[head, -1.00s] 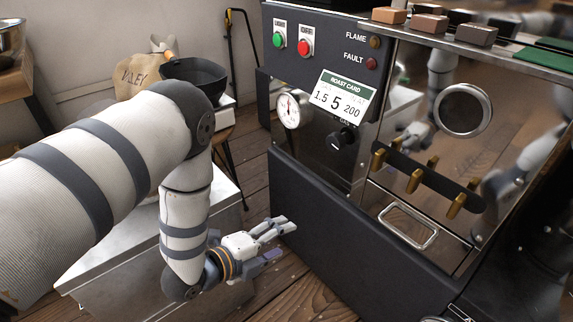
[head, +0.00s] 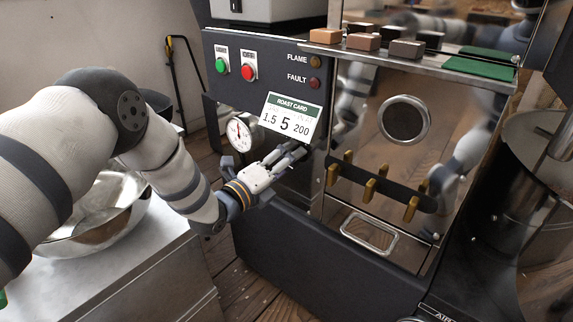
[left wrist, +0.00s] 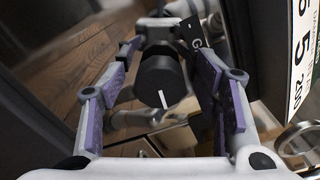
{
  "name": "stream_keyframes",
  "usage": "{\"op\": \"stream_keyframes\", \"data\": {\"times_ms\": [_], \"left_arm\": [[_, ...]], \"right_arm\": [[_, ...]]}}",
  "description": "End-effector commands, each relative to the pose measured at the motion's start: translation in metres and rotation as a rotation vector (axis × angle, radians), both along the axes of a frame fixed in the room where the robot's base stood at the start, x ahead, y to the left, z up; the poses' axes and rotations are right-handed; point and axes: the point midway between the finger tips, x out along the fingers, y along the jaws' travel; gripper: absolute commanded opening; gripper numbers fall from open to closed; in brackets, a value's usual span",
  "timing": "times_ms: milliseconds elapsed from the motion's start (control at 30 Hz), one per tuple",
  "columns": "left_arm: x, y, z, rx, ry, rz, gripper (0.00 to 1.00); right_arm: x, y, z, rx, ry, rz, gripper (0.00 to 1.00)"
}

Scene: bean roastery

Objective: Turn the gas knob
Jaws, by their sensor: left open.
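The gas knob (left wrist: 160,82) is black and round with a white pointer line, and it shows in the left wrist view between my left gripper's fingers. In the head view my left gripper (head: 283,160) is at the roaster's front panel, just below the roast card (head: 291,119), and hides the knob there. The left gripper (left wrist: 165,100) is open, with a purple-padded finger on each side of the knob. I cannot tell whether the pads touch it. My right gripper is not in view.
A pressure gauge (head: 240,131) sits left of the gripper. Green (head: 220,66) and red (head: 248,72) buttons are above. A steel bowl (head: 101,216) stands on the bench at left.

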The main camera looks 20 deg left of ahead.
Motion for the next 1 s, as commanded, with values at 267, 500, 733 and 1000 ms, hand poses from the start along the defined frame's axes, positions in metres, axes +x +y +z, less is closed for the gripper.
{"op": "stream_keyframes", "data": {"times_ms": [267, 500, 733, 1000], "left_arm": [[0.0, -0.0001, 0.0007, 0.0, 0.0, 0.0, 0.37], [-0.0002, -0.0002, 0.0008, 0.0, -0.001, 0.0, 0.09], [-0.0002, -0.0002, 0.0014, -0.034, 0.01, -0.001, 0.09], [0.0, 0.0002, 0.0024, -0.191, 0.067, 0.0, 0.09]], "right_arm": [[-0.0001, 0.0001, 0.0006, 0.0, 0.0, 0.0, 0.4], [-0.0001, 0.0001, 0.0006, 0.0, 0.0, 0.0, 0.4], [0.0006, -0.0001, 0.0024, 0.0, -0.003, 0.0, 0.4], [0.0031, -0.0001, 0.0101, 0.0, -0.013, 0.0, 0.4]]}}
